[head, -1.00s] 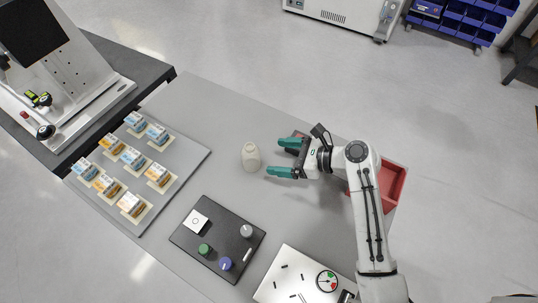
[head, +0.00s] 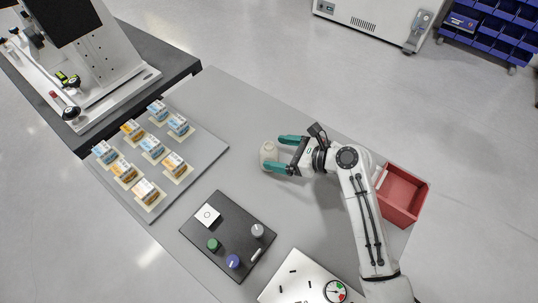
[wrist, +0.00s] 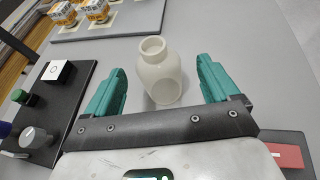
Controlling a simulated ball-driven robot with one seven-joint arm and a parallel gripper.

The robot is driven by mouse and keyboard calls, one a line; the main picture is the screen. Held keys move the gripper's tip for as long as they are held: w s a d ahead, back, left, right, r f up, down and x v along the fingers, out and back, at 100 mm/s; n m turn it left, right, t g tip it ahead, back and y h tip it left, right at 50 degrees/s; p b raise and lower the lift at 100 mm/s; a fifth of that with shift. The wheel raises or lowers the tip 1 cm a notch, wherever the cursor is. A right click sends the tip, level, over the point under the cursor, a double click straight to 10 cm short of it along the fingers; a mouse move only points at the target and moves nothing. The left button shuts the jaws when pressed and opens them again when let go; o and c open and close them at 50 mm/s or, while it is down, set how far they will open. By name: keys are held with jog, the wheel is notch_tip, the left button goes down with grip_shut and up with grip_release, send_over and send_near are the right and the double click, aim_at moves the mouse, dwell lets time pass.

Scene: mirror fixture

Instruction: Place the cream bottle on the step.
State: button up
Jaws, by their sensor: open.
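The cream bottle (head: 268,153) stands on the grey table in the head view, neck up. It also shows in the wrist view (wrist: 161,78). My gripper (head: 274,153) is open, with one teal finger on each side of the bottle. In the wrist view bare gaps show between the bottle and both fingers (wrist: 161,70), wider on the right. I cannot tell for sure which thing is the step. A dark flat piece with a red patch (wrist: 289,154) shows at the lower right of the wrist view; my arm mostly hides that area in the head view.
A grey board (head: 217,150) with several small boxes lies at left. A black panel (head: 226,222) with knobs and a white gauge plate (head: 290,293) lie in front. A red bin (head: 405,192) is at right. The table between the board and the bottle is clear.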

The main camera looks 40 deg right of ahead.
aim_at(269, 144)
jog(key=shift+r+x, duration=0.1)
jog(key=shift+x, duration=1.2)
jog(key=shift+r+x, duration=0.15)
jog(key=shift+x, duration=1.2)
jog(key=shift+a, duration=0.15)
jog(key=c, duration=1.2)
jog(key=shift+o, duration=0.2)
jog(key=shift+r, duration=0.1)
jog(key=shift+r, duration=0.25)
notch_tip(269, 144, up, 2)
jog(key=shift+r, duration=0.1)
jog(key=s+r, duration=1)
jog(key=s, duration=0.4)
jog(key=shift+a+p, duration=0.3)
jog(key=shift+a, duration=0.2)
